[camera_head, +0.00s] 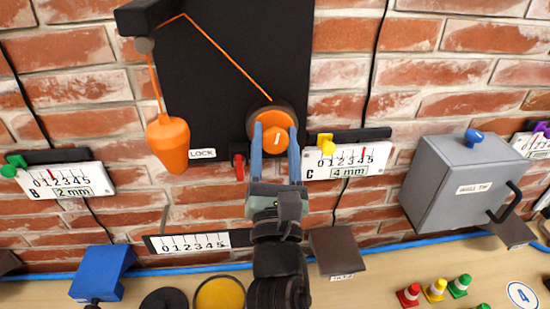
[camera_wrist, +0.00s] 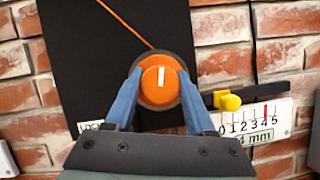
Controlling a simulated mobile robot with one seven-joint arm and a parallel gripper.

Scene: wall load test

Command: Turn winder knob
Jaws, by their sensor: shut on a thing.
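The orange winder knob (camera_head: 275,138) sits on the black wall panel (camera_head: 230,60), with a dark round base behind it. A white mark on its face points almost straight up in the wrist view (camera_wrist: 159,84). My gripper (camera_head: 276,142) has its blue fingers on the left and right sides of the knob, shut on it; they also show in the wrist view (camera_wrist: 158,95). An orange cord (camera_head: 228,57) runs from the knob up to a dark pulley arm (camera_head: 150,17). An orange weight (camera_head: 168,143) hangs below that arm, left of the LOCK label (camera_head: 203,154).
A red lever (camera_head: 239,168) is left of my gripper. Gauge C (camera_head: 345,161) with a yellow knob is close on the right, gauge B (camera_head: 72,181) far left. A grey box (camera_head: 460,188) juts out right. Small cones (camera_head: 435,289) stand on the table below.

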